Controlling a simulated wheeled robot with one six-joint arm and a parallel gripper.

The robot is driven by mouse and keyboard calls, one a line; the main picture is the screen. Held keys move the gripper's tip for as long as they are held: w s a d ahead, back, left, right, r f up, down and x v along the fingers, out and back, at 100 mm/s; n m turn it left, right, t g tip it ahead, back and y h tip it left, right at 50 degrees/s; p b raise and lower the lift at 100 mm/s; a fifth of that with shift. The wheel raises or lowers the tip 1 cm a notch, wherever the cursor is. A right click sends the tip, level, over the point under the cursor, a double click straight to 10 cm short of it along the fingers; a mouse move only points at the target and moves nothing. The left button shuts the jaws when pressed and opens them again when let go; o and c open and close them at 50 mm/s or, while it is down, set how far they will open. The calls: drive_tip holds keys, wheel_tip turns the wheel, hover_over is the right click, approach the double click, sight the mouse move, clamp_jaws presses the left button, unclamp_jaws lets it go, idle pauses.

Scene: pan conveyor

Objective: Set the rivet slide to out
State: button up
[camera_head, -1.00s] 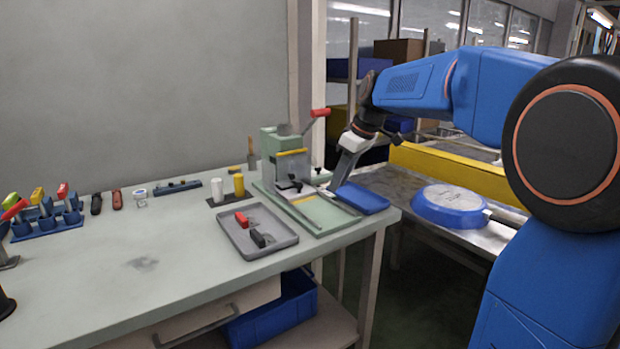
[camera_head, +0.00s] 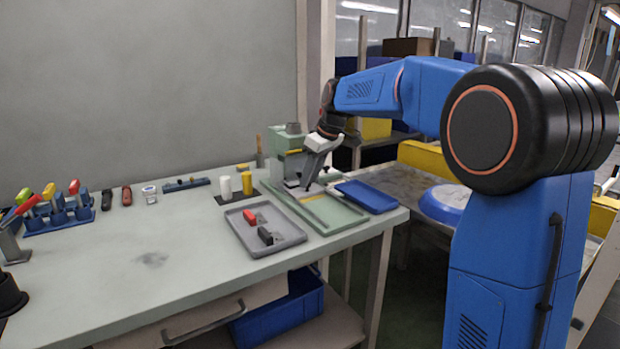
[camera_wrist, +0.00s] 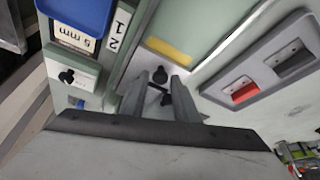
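The green press station (camera_head: 288,140) stands at the right end of the bench, with a flat green base (camera_head: 335,214). In the wrist view, a black knob (camera_wrist: 160,75) shows just beyond and between my fingertips, on a pale plate beside a yellow strip. A second black knob (camera_wrist: 67,76) sits on a pale plate to the left. I cannot tell for certain which knob belongs to the rivet slide. My gripper (camera_wrist: 158,84) points down at the station with a gap between its fingers; it also shows in the head view (camera_head: 306,184). Contact with the knob cannot be told.
A blue tray (camera_head: 367,196) lies right of the station, near a "5 mm" label (camera_wrist: 77,37) and a "1 2" label (camera_wrist: 117,28). A grey tray (camera_head: 283,242) with red and black pieces lies in front. White and yellow cylinders (camera_head: 247,183) stand left. The bench's left-middle is mostly clear.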

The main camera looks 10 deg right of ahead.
drive_tip(key=shift+f, duration=0.2)
clamp_jaws()
drive_tip(key=s+d, duration=0.1)
drive_tip(key=s, duration=0.4)
drive_tip(key=s+d, duration=0.2)
drive_tip(key=s, duration=0.3)
drive_tip(key=s+d, duration=0.2)
drive_tip(key=s, duration=0.4)
drive_tip(key=shift+d, duration=0.1)
unclamp_jaws()
drive_tip(key=shift+r, duration=0.1)
drive_tip(key=v, duration=1.7)
drive_tip(key=shift+s+r, duration=0.1)
drive_tip(key=shift+s, duration=0.05)
